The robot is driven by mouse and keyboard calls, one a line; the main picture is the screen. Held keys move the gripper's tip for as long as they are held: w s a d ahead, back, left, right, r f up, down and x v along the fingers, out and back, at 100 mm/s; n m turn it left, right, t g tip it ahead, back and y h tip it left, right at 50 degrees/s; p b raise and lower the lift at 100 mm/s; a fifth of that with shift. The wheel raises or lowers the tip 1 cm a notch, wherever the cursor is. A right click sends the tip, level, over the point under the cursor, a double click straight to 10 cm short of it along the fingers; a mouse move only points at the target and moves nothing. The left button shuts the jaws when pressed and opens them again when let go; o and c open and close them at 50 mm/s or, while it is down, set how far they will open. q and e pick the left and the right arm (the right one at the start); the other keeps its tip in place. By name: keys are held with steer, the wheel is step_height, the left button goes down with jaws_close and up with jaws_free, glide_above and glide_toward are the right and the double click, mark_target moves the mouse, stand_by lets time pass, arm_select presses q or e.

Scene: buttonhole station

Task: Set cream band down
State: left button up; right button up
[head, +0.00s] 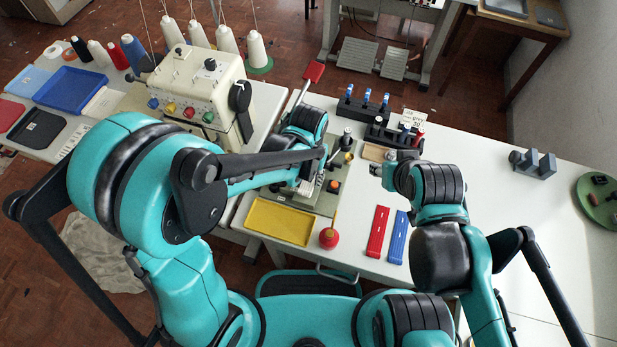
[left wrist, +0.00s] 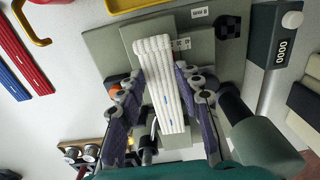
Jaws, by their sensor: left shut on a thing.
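The cream band (left wrist: 162,85) is a pale, ribbed strip with a small blue mark. In the left wrist view it lies lengthwise between the fingers of my left gripper (left wrist: 163,95), which is shut on it. Below it is the grey machine plate (left wrist: 105,45) with a small printed scale; I cannot tell whether the band touches it. In the head view my left gripper (head: 312,178) is over the buttonhole machine's bed, and the arm hides much of the band. My right gripper (head: 380,170) is above the white table; its fingers are too small to read.
A red band (head: 377,231) and a blue band (head: 398,237) lie on the table. The table's right side is mostly clear.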

arm_select(q)
steer(key=shift+s+f, duration=0.2)
steer(key=shift+f, duration=0.3)
steer(key=shift+o, duration=0.3)
steer(key=shift+w+a, duration=0.1)
steer(key=o, duration=1)
steer(key=shift+w, duration=0.1)
steer(key=shift+d, duration=0.25)
steer(key=shift+a, duration=0.15)
arm_select(e)
steer(key=shift+w+f, duration=0.25)
steer(key=shift+f, duration=0.05)
arm_select(q)
steer(key=shift+r, duration=0.15)
